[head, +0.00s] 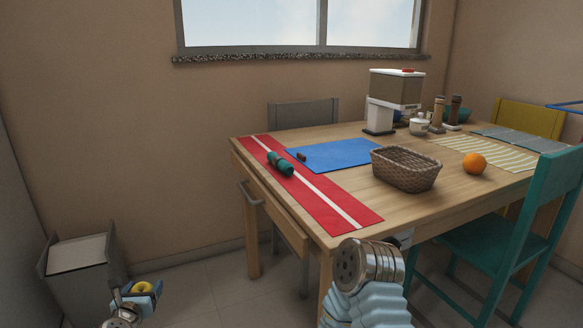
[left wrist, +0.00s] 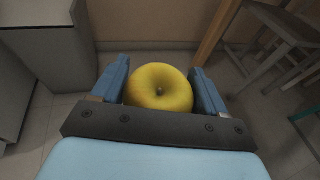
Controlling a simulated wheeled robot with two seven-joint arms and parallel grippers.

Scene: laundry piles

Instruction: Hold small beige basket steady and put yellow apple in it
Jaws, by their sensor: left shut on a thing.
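The yellow apple (left wrist: 159,88) is held between the two blue fingers of my left gripper (left wrist: 160,85), which is shut on it. In the head view, the apple (head: 143,287) and my left gripper (head: 139,291) are low at the left, over the floor and well away from the table. The small beige basket (head: 406,170) is woven and stands upright on the table, near its front edge; no gripper touches it. What shows of its inside looks empty. My right arm rises at the bottom middle, in front of the table; its fingers do not show.
A teal chair (head: 545,205) stands at right. A grey bin (head: 80,265) stands at left.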

